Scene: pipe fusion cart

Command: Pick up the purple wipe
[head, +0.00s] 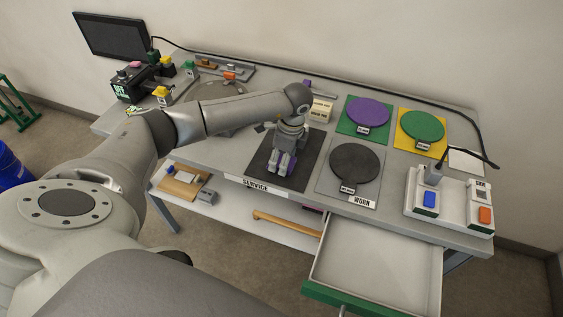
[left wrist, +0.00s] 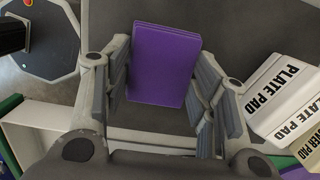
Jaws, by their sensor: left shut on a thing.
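The purple wipe (left wrist: 163,62) is a flat purple block between the two fingers of my left gripper (left wrist: 165,85) in the left wrist view. In the head view my left gripper (head: 281,164) points down over the dark mat (head: 262,172) by the SERVICE label. Purple shows at its fingers there, with most of the wipe hidden by them. The gripper is shut on the wipe. I cannot tell whether the wipe touches the mat. My right gripper is not in view.
A grey board marked WORN (head: 336,193) holds a black disc. Purple (head: 368,112) and green (head: 422,126) discs lie behind it. Plate pad boxes (head: 320,110) stand behind the mat. An open, empty-looking drawer (head: 372,262) juts out in front. A switch box (head: 452,205) sits right.

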